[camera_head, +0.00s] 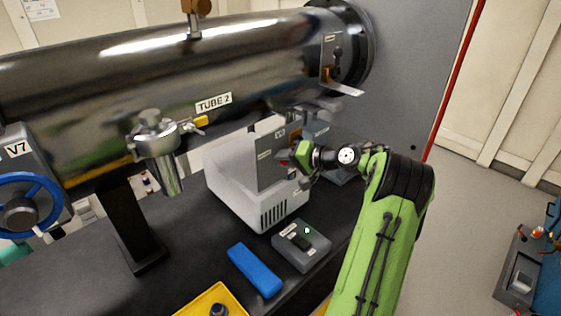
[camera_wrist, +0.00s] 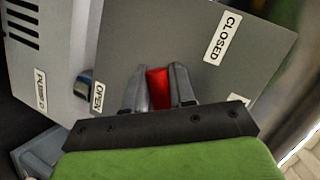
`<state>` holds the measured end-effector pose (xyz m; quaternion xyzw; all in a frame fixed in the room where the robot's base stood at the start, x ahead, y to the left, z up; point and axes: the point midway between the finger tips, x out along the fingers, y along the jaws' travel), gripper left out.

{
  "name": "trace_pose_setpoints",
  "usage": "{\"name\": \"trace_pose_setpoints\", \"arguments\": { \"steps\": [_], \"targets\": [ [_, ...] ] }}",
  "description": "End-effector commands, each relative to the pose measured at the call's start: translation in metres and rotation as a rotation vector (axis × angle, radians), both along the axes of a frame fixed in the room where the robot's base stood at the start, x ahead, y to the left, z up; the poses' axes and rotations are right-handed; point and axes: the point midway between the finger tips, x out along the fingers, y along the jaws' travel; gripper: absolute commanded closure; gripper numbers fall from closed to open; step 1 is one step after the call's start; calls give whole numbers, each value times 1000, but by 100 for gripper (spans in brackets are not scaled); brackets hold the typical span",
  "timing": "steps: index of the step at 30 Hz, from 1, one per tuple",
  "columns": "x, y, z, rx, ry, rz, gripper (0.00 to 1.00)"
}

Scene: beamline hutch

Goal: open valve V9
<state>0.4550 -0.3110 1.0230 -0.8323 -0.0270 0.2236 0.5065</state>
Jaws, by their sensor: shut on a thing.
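A grey valve plate (camera_head: 266,163) stands upright at the white box under the tube in the head view. Its small top label is too blurred to read surely as V9. In the wrist view the plate (camera_wrist: 190,45) bears a CLOSED label (camera_wrist: 222,39) at upper right and an OPEN label (camera_wrist: 97,99) at lower left. My gripper (camera_wrist: 159,82) is shut on a red handle (camera_wrist: 158,90), with one finger on each side. The handle's lower part is hidden behind the gripper body. In the head view my gripper (camera_head: 292,157) is at the plate's right side.
A steel tube (camera_head: 150,60) labelled TUBE 2 runs above the bench. A white box (camera_head: 238,192) stands beside the plate. A grey control box (camera_head: 302,246), a blue block (camera_head: 254,270) and a yellow tray (camera_head: 190,310) lie in front. V7's blue handwheel (camera_head: 50,185) is at far left.

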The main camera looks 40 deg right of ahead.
Motion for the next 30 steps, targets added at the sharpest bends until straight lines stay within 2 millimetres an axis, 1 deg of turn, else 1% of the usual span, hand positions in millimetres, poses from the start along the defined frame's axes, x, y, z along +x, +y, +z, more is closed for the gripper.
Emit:
{"name": "trace_pose_setpoints", "arguments": {
  "steps": [1, 6, 12, 19, 30],
  "targets": [
    [0, -1, -6, -35, 0, -1, 100],
    [0, -6, -12, -146, -4, -1, 100],
    [0, -10, -15, -233, -5, -1, 100],
    [0, -13, -16, -277, -6, -1, 100],
    [0, -13, -16, -281, -5, 0, 100]
  ]
}}
